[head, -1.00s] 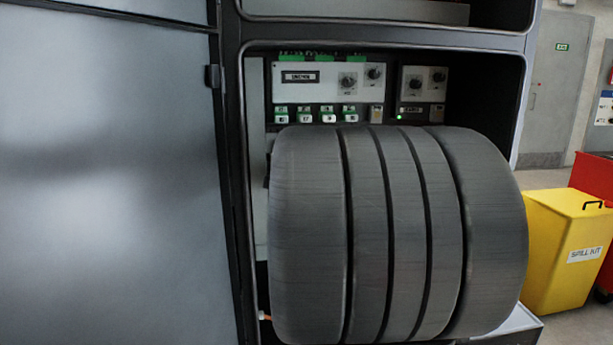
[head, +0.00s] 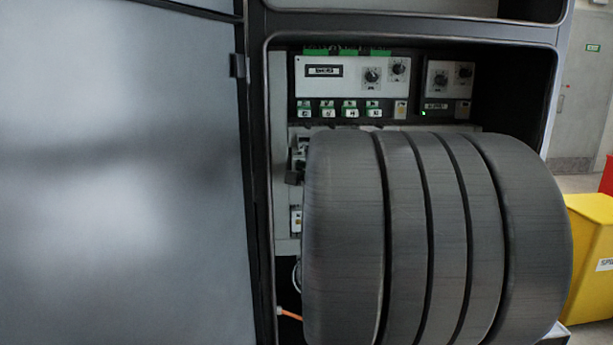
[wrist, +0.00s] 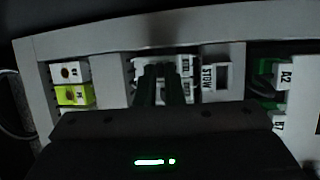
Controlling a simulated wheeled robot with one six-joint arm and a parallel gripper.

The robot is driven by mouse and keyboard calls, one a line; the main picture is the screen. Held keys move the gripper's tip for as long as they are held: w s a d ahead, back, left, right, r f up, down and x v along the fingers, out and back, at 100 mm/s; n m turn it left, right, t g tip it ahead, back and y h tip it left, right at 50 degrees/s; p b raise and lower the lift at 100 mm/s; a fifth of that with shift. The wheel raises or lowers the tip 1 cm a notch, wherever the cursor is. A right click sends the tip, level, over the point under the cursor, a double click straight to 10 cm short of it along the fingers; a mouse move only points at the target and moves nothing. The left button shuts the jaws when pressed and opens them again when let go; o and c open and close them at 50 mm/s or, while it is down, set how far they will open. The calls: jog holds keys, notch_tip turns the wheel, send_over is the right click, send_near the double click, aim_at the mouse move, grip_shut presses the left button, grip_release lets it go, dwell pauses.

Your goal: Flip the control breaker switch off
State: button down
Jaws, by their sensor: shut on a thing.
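In the wrist view my gripper (wrist: 162,75) reaches into a row of white breaker modules (wrist: 187,66) on a rail. Its two dark fingers are close together and shut on the small breaker switch between them, which they hide. The body of the gripper covers the lower part of this view. In the head view the gripper is hidden behind my large grey ribbed arm link. Part of a white breaker (head: 296,220) shows at the left edge of that link. I cannot tell the switch's position.
A yellow-green module (wrist: 73,95) sits left of the fingers, and green terminals (wrist: 268,102) marked A2 sit right. Above my arm is a control panel (head: 330,78) with knobs and a green light. A cabinet door (head: 130,170) stands left; a yellow bin (head: 590,250) stands right.

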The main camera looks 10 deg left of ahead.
jog(key=shift+f+n+t+y+b, duration=0.4)
jog(key=shift+f+b, duration=0.4)
jog(key=shift+b, duration=2.85)
jog(key=t+b, duration=0.1)
jog(key=b, duration=0.2)
jog(key=shift+f+y+b, duration=0.15)
jog(key=shift+y+b, duration=0.15)
jog(key=shift+b, duration=0.05)
jog(key=shift+f+n+t+y+b, duration=0.1)
jog(key=shift+n+t+y+b, duration=0.2)
jog(key=shift+b, duration=0.95)
jog(key=shift+w+f+n+t+y+b, duration=0.2)
jog(key=shift+f+n+t+y+b, duration=0.15)
jog(key=shift+n+t+y+b, duration=0.45)
jog(key=shift+y, duration=0.5)
jog(key=c, duration=1.5)
grip_release()
jog(key=shift+c, duration=0.2)
